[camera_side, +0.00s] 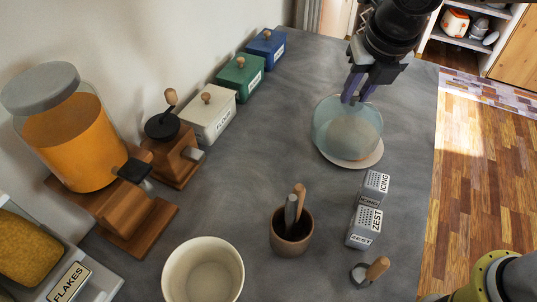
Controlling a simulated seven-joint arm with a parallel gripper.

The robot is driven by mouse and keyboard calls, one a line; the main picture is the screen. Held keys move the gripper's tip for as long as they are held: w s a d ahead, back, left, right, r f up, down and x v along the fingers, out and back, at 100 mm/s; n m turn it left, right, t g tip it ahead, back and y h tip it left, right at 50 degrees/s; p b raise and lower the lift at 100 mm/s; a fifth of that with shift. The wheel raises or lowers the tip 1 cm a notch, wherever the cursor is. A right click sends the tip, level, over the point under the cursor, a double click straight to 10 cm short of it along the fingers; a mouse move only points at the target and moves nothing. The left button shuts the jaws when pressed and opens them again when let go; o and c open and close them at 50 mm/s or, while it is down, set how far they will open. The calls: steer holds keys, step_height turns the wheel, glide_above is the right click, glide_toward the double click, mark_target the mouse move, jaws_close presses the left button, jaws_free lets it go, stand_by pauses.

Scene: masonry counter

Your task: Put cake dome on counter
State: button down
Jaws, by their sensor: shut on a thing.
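The cake dome (337,128) is a clear, bluish glass cover on the far right part of the counter (245,165). It appears directly over a pale round plate (358,164), whose rim shows below it. I cannot tell whether the dome touches the plate or hangs just above it. My gripper (354,97) reaches down from above with its purple fingers at the top of the dome and is shut on it. The fingers hide the dome's handle.
An ICING shaker (374,187) and a ZEST shaker (363,226) stand in front of the dome. A mortar (291,238) and cream bowl (204,275) are nearer. Lidded boxes (209,112) line the wall. The counter's middle, left of the dome, is clear.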

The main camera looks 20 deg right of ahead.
steer(key=s+a+r+n+y, duration=0.1)
steer(key=s+a+r+n, duration=0.2)
steer(key=s+a+r, duration=0.15)
steer(key=w+a+f, duration=0.9)
steer(key=w+f, duration=0.1)
steer(key=f, duration=0.3)
steer(key=shift+w+a+f, duration=0.3)
steer(key=shift+w+a, duration=0.05)
steer(key=shift+w, duration=0.05)
steer(key=c, duration=0.7)
jaws_free()
steer(key=shift+f, duration=0.2)
steer(key=v, duration=1.2)
steer(key=shift+r, duration=0.2)
